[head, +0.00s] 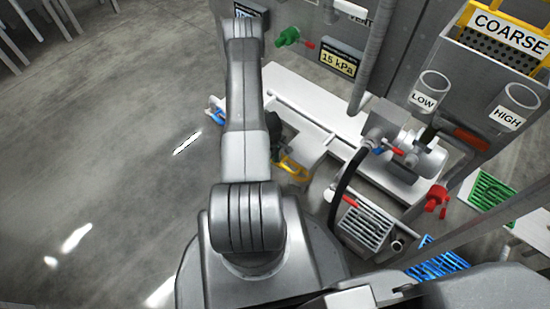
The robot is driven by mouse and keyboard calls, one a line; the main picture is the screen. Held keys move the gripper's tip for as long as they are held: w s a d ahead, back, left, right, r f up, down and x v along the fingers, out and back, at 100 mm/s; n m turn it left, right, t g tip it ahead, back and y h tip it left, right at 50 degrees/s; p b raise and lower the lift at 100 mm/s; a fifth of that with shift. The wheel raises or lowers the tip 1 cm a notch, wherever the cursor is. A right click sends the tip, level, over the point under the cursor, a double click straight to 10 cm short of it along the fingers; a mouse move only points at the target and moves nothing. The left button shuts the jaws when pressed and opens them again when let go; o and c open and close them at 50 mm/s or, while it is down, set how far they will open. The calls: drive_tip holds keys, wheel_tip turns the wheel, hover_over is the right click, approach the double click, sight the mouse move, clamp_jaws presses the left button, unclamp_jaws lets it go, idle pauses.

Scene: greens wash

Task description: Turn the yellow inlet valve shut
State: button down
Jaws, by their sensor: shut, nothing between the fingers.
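A yellow handle (293,169), which looks like the inlet valve's, shows just right of my arm, low by the white bench. It is a small loop beside a pale block (303,148). My arm hides what lies to its left. The dark end of my gripper (275,152) shows partly from behind my arm, just above and left of the yellow handle. It is shut with nothing visible in it. I cannot tell whether it touches the handle.
A grey pump (400,140) with a red lever stands on the white bench (300,100). A black hose (347,180) runs down near the yellow handle. A red valve (436,198) and a green valve (288,37) are farther off.

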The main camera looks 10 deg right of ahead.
drive_tip(key=shift+s+f, duration=0.2)
drive_tip(key=shift+f, duration=0.25)
wheel_tip(320, 180, up, 15)
drive_tip(key=p, duration=0.5)
drive_tip(key=shift+w+f, duration=0.1)
drive_tip(key=shift+f, duration=0.1)
wheel_tip(320, 180, down, 14)
drive_tip(key=b, duration=0.4)
drive_tip(key=shift+r, duration=0.2)
